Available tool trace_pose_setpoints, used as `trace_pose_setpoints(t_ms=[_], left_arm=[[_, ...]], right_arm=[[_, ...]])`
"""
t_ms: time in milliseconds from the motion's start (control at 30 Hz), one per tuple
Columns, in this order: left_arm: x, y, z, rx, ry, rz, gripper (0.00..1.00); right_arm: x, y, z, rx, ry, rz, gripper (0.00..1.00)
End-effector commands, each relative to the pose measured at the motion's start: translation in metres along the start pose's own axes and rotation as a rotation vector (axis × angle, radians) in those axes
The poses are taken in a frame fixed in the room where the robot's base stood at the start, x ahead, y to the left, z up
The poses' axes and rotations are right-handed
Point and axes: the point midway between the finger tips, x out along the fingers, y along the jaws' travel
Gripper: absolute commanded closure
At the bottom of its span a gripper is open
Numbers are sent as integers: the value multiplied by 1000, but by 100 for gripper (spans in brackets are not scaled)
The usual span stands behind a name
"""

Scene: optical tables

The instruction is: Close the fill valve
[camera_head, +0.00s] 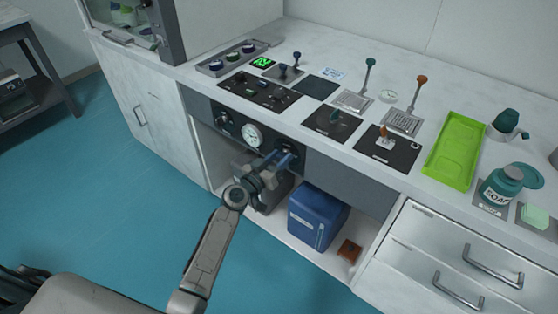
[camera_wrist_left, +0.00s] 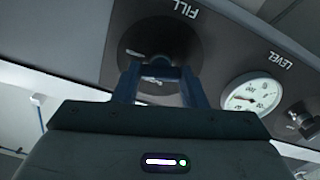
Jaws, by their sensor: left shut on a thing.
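The fill valve (camera_head: 291,147) is a dark round fitting on the grey front panel below the counter. In the left wrist view the fill valve (camera_wrist_left: 160,38) sits beside an upside-down FILL label. My left gripper (camera_head: 286,157) reaches up to it from the front. In the wrist view my left gripper (camera_wrist_left: 161,69) has its two blue fingers on either side of the valve's handle, shut on it. The handle is mostly hidden between the fingers, so its angle is hard to tell. My right gripper is not in view.
A round level gauge (camera_head: 252,135) and another dark knob (camera_head: 224,119) sit left of the valve. Below, the open shelf holds a blue box (camera_head: 317,216) and a small brown block (camera_head: 349,250). Levers, a green tray (camera_head: 456,148) and a soap bottle (camera_head: 497,188) stand on the counter.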

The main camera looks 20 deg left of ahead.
Motion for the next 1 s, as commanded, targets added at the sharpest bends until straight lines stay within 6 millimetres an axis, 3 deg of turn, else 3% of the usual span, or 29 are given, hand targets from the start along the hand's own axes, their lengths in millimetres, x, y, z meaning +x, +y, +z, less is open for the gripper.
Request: trace_pose_setpoints(t_ms=[500,1000], left_arm=[[0,-2,1,-489,-1,1,85],[0,-3,2,-955,-1,-1,85]], right_arm=[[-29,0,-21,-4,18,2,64],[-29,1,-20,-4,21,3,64]])
